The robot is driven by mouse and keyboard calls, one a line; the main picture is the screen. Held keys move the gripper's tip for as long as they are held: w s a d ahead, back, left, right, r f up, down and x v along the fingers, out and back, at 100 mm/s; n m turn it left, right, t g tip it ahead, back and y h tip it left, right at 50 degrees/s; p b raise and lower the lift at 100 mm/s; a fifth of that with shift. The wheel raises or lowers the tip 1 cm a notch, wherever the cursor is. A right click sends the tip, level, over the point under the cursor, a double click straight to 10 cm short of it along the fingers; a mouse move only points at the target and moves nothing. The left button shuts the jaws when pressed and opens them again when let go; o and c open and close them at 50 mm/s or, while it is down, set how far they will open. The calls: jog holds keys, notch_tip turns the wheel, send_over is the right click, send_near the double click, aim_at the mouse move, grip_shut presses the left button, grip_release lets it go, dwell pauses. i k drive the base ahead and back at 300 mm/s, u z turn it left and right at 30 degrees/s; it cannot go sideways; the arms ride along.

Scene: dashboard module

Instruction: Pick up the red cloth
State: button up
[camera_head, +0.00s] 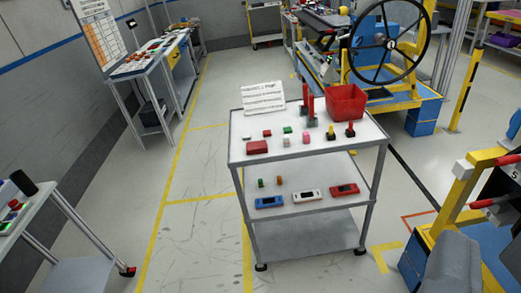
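A flat, dark red rectangular piece (257,147) lies at the front left of the top shelf of a white cart (330,164). It looks like the red cloth, but it is small and I cannot tell its material. A smaller red piece (267,133) lies just behind it. A red open bin (346,101) stands at the back right of the same shelf. My gripper is not in view, and nothing shows as held.
Small coloured blocks, red-topped upright items (307,105) and a white printed sign (263,98) share the top shelf. The middle shelf holds several handheld devices (308,195). A yellow frame (465,190) stands at right, a side table (25,215) at left. Floor left of the cart is clear.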

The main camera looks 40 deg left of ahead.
aim_at(260, 147)
jog(key=u, duration=0.7)
jog(key=i, duration=1.95)
jog(key=z, duration=0.4)
